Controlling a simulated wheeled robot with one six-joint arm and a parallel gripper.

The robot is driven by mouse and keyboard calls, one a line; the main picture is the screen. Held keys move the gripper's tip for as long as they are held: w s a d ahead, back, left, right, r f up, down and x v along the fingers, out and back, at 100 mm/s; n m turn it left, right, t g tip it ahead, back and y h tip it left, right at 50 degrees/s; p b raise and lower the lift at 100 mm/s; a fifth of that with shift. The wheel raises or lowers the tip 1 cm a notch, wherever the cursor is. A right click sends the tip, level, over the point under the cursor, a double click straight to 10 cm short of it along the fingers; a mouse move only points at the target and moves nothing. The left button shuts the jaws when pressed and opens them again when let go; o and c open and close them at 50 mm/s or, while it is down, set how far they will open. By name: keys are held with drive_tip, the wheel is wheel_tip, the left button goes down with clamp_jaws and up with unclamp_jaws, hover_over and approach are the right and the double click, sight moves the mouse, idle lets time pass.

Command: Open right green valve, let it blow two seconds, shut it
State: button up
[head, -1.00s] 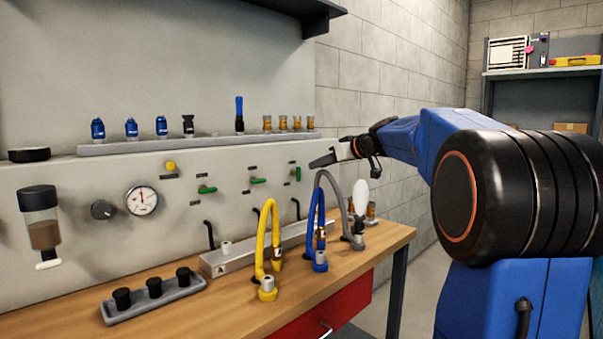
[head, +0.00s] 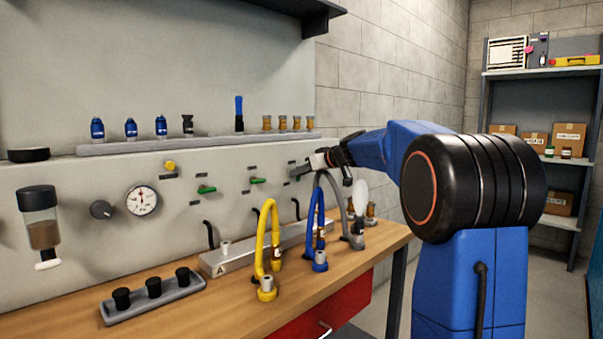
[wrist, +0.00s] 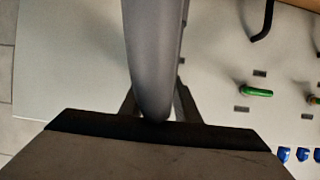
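The right green valve is hidden in the head view behind my gripper (head: 301,171), which is at its place on the panel. The middle green valve (head: 257,181) and the left green valve (head: 206,189) have level handles. In the wrist view, the middle valve (wrist: 257,91) shows to the right. A thick grey curved thing, probably the grey hose (wrist: 152,50), runs between the camera and my fingertips. It hides the tips and whatever is between them, so I cannot tell whether they hold the handle.
The grey hose (head: 338,196) arches up close below my gripper. The blue hose (head: 318,220) and yellow hose (head: 259,240) stand to its left on the bench (head: 225,312). A ledge (head: 215,142) with fittings and a brush is above. A gauge (head: 141,200) is at left.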

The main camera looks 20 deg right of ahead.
clamp_jaws()
drive_tip(key=shift+d, duration=0.1)
drive_tip(key=m+y, duration=0.2)
drive_tip(key=m, duration=0.2)
drive_tip(key=f+m+y, duration=0.1)
drive_tip(key=m+y, duration=0.2)
drive_tip(key=m, duration=0.2)
drive_tip(key=d+m+y, duration=0.1)
drive_tip(key=m+y, duration=0.1)
drive_tip(key=m, duration=0.2)
drive_tip(key=shift+w+f+t, duration=0.2)
drive_tip(key=shift+t, duration=0.1)
idle(0.4)
drive_tip(key=shift+m, duration=0.4)
unclamp_jaws()
drive_tip(key=shift+d, duration=0.1)
